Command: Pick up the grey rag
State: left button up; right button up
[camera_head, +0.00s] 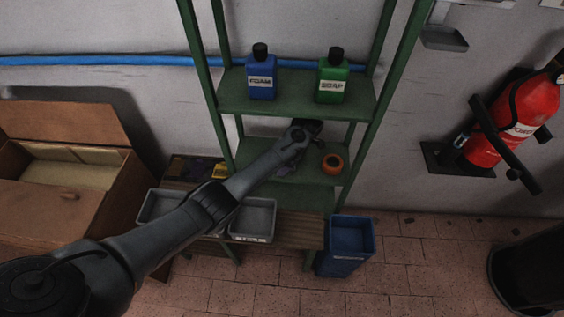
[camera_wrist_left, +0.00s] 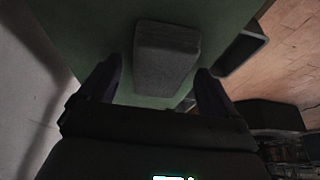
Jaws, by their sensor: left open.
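The grey rag (camera_wrist_left: 167,55) shows in the left wrist view as a thick folded block on a green shelf surface. My left gripper (camera_wrist_left: 160,80) is open, with one dark finger on each side of the rag's near end. Gaps show between the fingers and the rag, and I see no contact. In the head view my left arm reaches over the middle shelf (camera_head: 300,172) of the green rack. There the arm covers much of that shelf, and I cannot make out the rag. My right gripper is in neither view.
An orange roll (camera_head: 333,163) lies on the middle shelf, right of my arm. A blue FOAM bottle (camera_head: 261,80) and a green SOAP bottle (camera_head: 332,82) stand above. Grey trays (camera_head: 253,220) and a blue bin (camera_head: 346,245) are below. Rack posts (camera_head: 388,95) flank the shelf.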

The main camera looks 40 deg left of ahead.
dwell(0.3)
pick_arm(q)
jog(key=c, duration=1)
jog(key=shift+c, duration=0.3)
notch_tip(320, 180, up, 2)
jog(key=shift+s+d+p, duration=0.15)
jog(key=shift+s+p, duration=0.2)
jog(key=shift+p, duration=0.15)
jog(key=s+d+p, duration=0.5)
jog(key=s+d, duration=0.5)
jog(key=s, duration=0.4)
